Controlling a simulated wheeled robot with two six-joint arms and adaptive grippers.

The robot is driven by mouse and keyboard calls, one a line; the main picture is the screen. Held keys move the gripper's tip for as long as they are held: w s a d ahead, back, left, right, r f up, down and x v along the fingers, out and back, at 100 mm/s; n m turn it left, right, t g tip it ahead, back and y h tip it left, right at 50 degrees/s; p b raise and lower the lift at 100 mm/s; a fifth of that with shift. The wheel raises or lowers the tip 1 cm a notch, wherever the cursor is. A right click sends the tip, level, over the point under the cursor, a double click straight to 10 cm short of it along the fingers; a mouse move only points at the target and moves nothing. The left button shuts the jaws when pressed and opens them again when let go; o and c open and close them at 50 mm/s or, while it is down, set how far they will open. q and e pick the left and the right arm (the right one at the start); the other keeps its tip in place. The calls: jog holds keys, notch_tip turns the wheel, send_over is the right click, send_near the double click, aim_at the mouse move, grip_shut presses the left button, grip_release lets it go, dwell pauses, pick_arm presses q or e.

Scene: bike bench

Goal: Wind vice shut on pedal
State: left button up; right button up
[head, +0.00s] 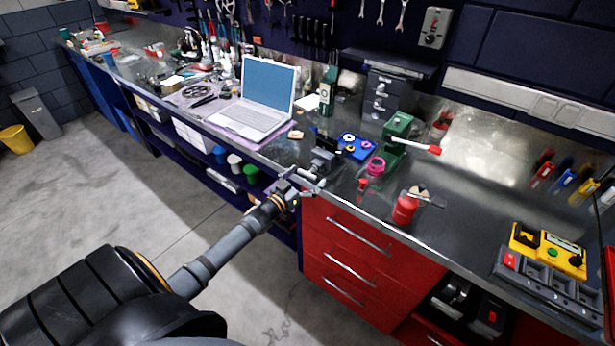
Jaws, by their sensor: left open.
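My right gripper is not in view.
A laptop (262,100) stands to the left. Red drawers (350,255) lie below the bench.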

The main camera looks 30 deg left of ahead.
pick_arm(q)
jog(key=c, duration=1.1)
jog(key=shift+a+m+p, duration=0.15)
jog(key=shift+m+p, duration=0.4)
jog(key=shift+m, duration=2.25)
jog(key=o, duration=1.1)
